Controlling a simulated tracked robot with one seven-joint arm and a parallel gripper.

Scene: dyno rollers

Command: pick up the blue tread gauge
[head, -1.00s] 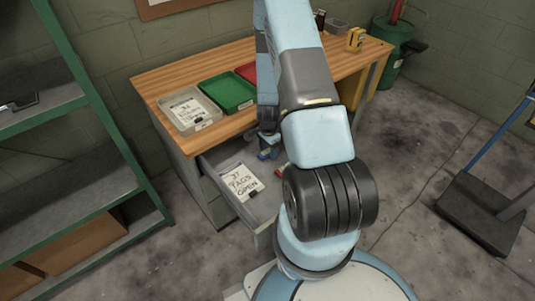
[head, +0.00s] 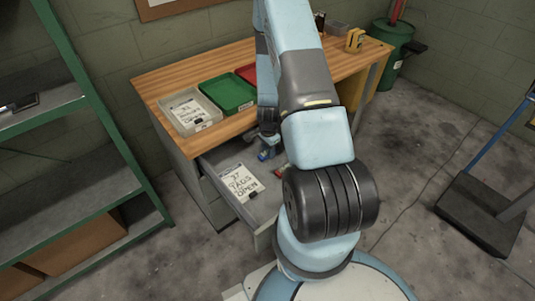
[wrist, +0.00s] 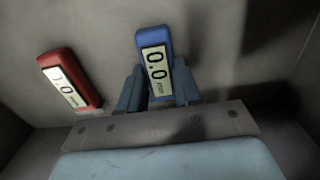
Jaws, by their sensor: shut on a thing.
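The blue tread gauge (wrist: 152,38) stands out between my fingers in the wrist view, its display reading 0.0. My gripper (wrist: 157,88) is shut on it, one finger on each side. In the head view the blue gauge (head: 264,155) is a small patch at my gripper, inside the open drawer (head: 262,213). My arm hides part of this area. A red gauge (wrist: 72,82) with a similar display lies left of the blue one on the drawer floor, apart from my fingers.
Grey, green (head: 228,92) and red trays stand on the wooden bench (head: 148,84) above. A green shelf rack (head: 105,140) is at the left. The floor at right has some free room.

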